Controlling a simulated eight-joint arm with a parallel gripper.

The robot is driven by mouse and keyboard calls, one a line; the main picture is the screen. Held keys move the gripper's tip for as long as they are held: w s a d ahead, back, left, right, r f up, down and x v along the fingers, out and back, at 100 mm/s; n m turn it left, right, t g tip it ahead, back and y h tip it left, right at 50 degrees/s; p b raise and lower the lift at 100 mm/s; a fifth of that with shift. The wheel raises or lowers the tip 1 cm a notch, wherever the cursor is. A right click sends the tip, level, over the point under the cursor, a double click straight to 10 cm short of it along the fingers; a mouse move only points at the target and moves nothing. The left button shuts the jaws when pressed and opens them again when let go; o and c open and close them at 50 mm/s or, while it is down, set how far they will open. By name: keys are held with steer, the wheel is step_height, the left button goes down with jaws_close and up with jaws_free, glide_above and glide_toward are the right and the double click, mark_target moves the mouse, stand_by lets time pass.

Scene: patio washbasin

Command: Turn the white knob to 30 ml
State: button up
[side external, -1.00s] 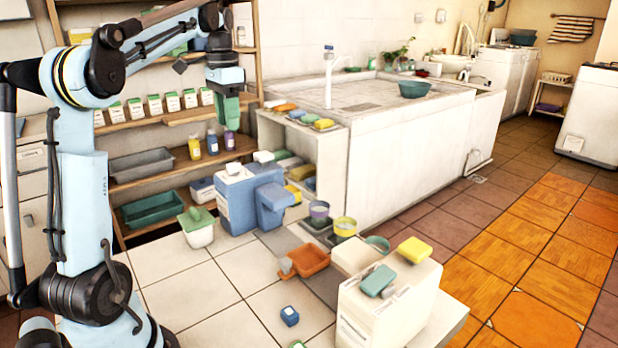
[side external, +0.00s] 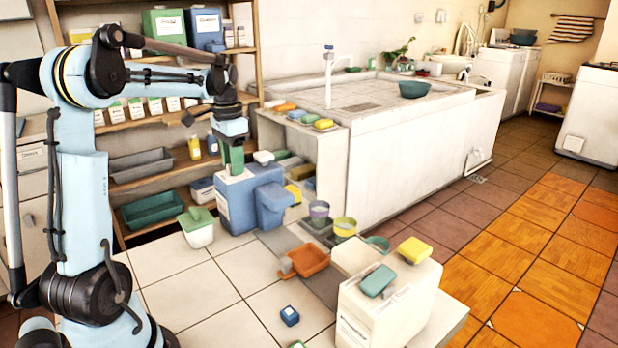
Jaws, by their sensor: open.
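My gripper, with green fingers (side external: 235,168), now points down right at that spot and hides most or all of the part. I cannot tell whether the fingers touch the knob or stand around it. My gripper is open. The knob's setting and any ml marks cannot be read from this view.
A smaller blue container (side external: 272,205) adjoins the box on the right. A white tub with a green lid (side external: 196,227) stands to its left. Shelves with bottles and trays are behind. An orange tray (side external: 309,260) and a cream box (side external: 388,310) stand in front.

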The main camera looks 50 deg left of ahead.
jaws_close()
steer(key=shift+n, duration=0.3)
steer(key=n, duration=0.4)
steer(key=shift+n, duration=2.1)
jaws_free()
